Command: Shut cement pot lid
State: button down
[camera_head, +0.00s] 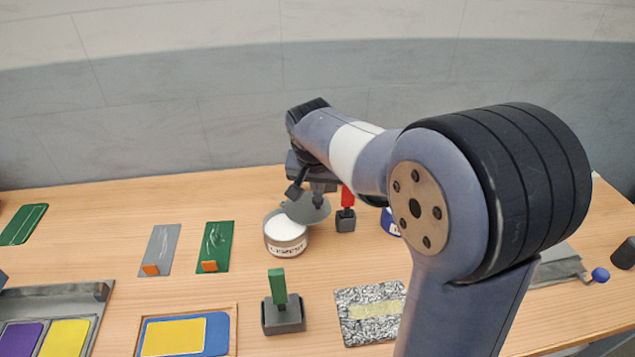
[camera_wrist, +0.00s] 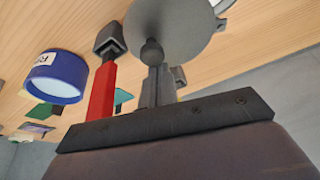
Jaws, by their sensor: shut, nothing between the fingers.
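The cement pot (camera_head: 286,237) is a grey round tin with a white label, standing on the table near the middle of the head view. Its mouth is partly uncovered and shows white inside. Its grey disc lid (camera_head: 300,212) stands open, tilted up at the pot's rear right side. In the wrist view the lid (camera_wrist: 180,25) fills the top middle, with a round dark knob (camera_wrist: 152,51) in front. My gripper (camera_head: 318,200) is shut and empty, close at the lid's upper part. Its fingers (camera_wrist: 158,82) overlap the lid's edge; I cannot tell whether they touch it.
A red-handled tool (camera_head: 347,197) stands in a dark block just right of the lid. A blue pot (camera_wrist: 57,77) stands beyond it. A green-handled tool (camera_head: 279,288) stands nearer the front. Green and grey cards (camera_head: 215,240) lie left, with bare table between them and the pot.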

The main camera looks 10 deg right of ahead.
aim_at(307, 222)
jog(key=s+m, duration=0.1)
jog(key=s+a+m+h+b, duration=0.1)
jog(key=m, duration=0.1)
jog(key=shift+s+f+g, duration=0.1)
jog(key=shift+s+g, duration=0.1)
jog(key=shift+g, duration=0.1)
jog(key=m, duration=0.1)
jog(key=s+a+m, duration=0.1)
jog(key=m, duration=0.1)
jog(key=shift+s+a+g+h, duration=0.1)
jog(key=shift+s+g+h, duration=0.1)
jog(key=shift+g+h, duration=0.15)
jog(key=a+m, duration=0.1)
jog(key=s+m+g, duration=0.1)
jog(key=m, duration=0.1)
jog(key=s+a+m+h, duration=0.1)
jog(key=m, duration=0.1)
jog(key=shift+a, duration=0.35)
jog(key=shift+s+a+m+g, duration=0.1)
jog(key=shift+a+m+g, duration=0.2)
jog(key=shift+a, duration=0.35)
